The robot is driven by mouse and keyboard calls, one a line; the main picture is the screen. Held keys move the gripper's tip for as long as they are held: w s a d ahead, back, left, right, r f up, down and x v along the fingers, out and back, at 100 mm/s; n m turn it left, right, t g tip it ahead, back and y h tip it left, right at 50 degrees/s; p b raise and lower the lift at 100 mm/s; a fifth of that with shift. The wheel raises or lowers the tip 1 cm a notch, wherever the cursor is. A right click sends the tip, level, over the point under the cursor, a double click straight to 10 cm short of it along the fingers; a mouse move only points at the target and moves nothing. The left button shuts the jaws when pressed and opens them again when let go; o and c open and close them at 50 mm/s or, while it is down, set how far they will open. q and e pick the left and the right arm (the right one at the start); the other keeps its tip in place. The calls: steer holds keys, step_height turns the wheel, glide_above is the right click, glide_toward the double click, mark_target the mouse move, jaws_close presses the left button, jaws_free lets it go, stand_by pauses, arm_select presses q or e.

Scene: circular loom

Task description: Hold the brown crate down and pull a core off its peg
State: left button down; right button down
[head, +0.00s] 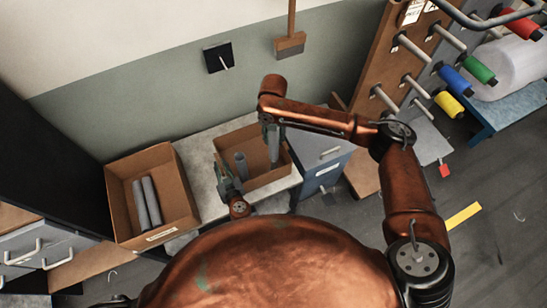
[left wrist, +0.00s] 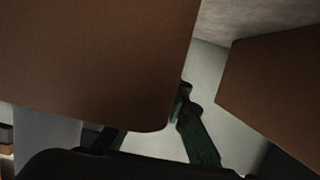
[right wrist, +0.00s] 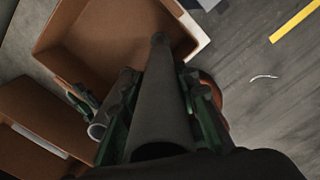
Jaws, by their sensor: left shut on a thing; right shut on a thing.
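A brown crate (head: 281,178) stands on the pale bench near the wall. My left gripper (head: 226,180) is shut on its left wall; the wall fills much of the left wrist view (left wrist: 90,60). My right gripper (head: 270,122) is above the crate, shut on a grey tubular core (head: 274,148). The core also shows between the fingers in the right wrist view (right wrist: 160,95). A second grey core (head: 241,165) stands in the crate near its left wall, and its open end shows beside the held core (right wrist: 97,131). I cannot see a peg under the held core.
Another brown crate (head: 180,185) with two grey cores (head: 147,202) lying in it stands to the left. A grey-blue cabinet (head: 322,172) is close on the right. A brown peg rack (head: 362,85) with bare pegs and coloured spools stands further right.

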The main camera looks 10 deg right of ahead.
steer(key=shift+r, duration=0.1)
step_height(320, 180, up, 8)
stand_by(0.9)
stand_by(0.4)
arm_select(q)
steer(key=c, duration=1.8)
jaws_free()
steer(key=v, duration=1.2)
